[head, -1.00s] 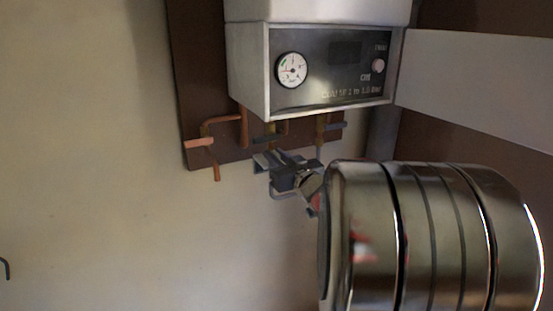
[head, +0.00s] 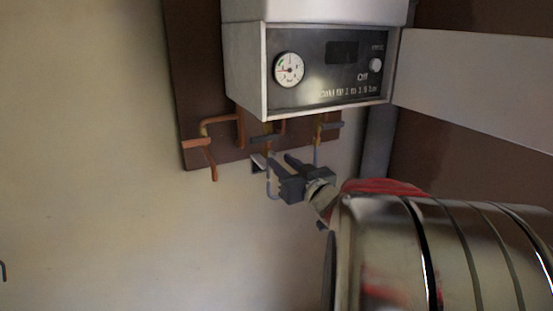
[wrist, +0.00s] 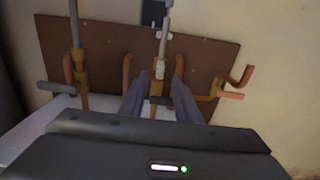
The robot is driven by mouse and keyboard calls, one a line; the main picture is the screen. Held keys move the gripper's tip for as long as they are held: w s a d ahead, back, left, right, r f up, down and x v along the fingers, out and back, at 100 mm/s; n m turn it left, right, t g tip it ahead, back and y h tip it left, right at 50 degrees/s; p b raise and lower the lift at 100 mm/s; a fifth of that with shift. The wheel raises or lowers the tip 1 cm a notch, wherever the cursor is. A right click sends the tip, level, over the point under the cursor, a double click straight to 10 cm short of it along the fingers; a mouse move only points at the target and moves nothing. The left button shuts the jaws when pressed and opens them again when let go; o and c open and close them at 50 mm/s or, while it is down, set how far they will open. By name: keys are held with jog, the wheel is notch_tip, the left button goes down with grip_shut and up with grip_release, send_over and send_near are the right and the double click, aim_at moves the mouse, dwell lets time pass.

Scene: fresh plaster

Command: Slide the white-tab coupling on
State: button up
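A grey hose (wrist: 164,35) hangs in the middle of the wrist view, with a small pale coupling (wrist: 160,69) at its end by the middle valve. The coupling's tab is too small to make out clearly. My gripper (wrist: 158,76) is open, its two dark fingers on either side of the coupling and apart from it. In the head view my gripper (head: 281,162) is below the middle valve (head: 268,139). The hose loop (head: 269,187) shows there beside the fingers, partly hidden behind the gripper.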

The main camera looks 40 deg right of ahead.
jog(key=v, duration=0.8)
dwell(0.4)
